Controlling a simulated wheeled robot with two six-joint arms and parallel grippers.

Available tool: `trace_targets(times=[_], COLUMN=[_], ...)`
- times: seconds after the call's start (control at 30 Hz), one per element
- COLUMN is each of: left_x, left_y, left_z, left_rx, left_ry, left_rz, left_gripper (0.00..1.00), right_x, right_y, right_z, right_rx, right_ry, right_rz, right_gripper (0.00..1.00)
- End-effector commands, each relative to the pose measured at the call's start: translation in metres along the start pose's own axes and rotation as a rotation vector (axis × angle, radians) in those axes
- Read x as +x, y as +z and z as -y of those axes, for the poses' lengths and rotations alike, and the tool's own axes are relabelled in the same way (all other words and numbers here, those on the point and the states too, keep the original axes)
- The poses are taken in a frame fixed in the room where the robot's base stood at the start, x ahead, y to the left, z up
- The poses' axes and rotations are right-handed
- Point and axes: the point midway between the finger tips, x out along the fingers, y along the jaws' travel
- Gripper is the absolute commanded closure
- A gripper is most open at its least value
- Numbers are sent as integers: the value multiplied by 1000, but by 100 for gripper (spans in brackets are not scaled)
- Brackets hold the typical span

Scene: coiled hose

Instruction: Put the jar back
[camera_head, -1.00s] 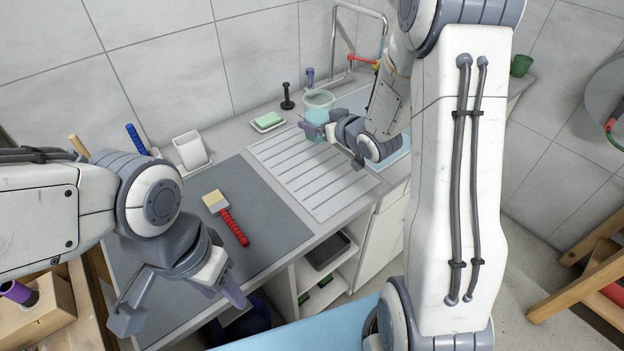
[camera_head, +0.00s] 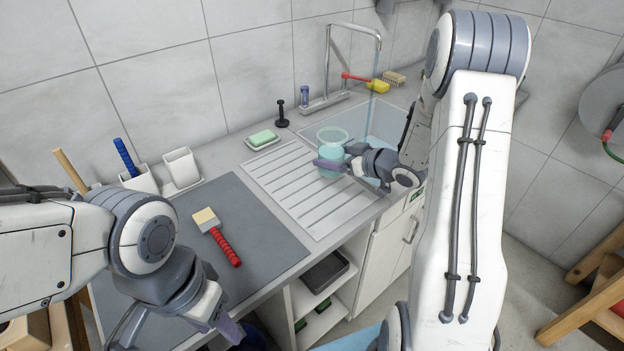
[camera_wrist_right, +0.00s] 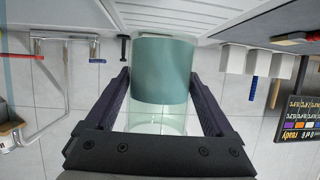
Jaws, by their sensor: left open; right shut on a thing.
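The jar (camera_head: 332,145) is clear glass with teal contents in its lower part. It stands upright in my right gripper (camera_head: 336,160), over the right end of the ribbed drainboard (camera_head: 280,178) beside the sink. I cannot tell whether its base touches the board. In the right wrist view, which is upside down, the jar (camera_wrist_right: 163,75) sits between the two dark fingers, which are shut on its sides. My left gripper (camera_head: 178,335) is open and empty, low at the front edge of the counter.
A grey mat (camera_head: 195,250) holds a red-handled brush (camera_head: 220,238). A green soap in a dish (camera_head: 262,139), a black stopper (camera_head: 281,114) and white cups (camera_head: 182,168) line the wall. The tap (camera_head: 352,60) stands behind the sink (camera_head: 372,125). Much of the drainboard is clear.

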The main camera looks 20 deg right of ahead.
Motion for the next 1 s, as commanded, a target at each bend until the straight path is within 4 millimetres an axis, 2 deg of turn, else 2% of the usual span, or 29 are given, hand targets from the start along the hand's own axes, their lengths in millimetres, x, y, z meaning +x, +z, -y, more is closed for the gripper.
trace_targets(times=[0.1, 0.3, 0.43, 0.7, 1.0], left_x=[-1, -2, -3, -7, -6], left_y=[0, 0, 0, 0, 0], left_z=[0, 0, 0, 0, 0], left_rx=[0, 0, 0, 0, 0], left_ry=[0, 0, 0, 0, 0], left_rz=[0, 0, 0, 0, 0], left_gripper=[50, 50, 50, 50, 50], right_x=[23, 43, 47, 60, 60], right_y=[6, 12, 17, 48, 50], right_z=[19, 34, 36, 35, 35], right_rx=[-1, -2, -1, 0, -3], right_ry=[-6, 0, 1, 1, 2], right_rz=[-1, -2, -1, -1, -3], right_gripper=[95, 95, 95, 95, 95])
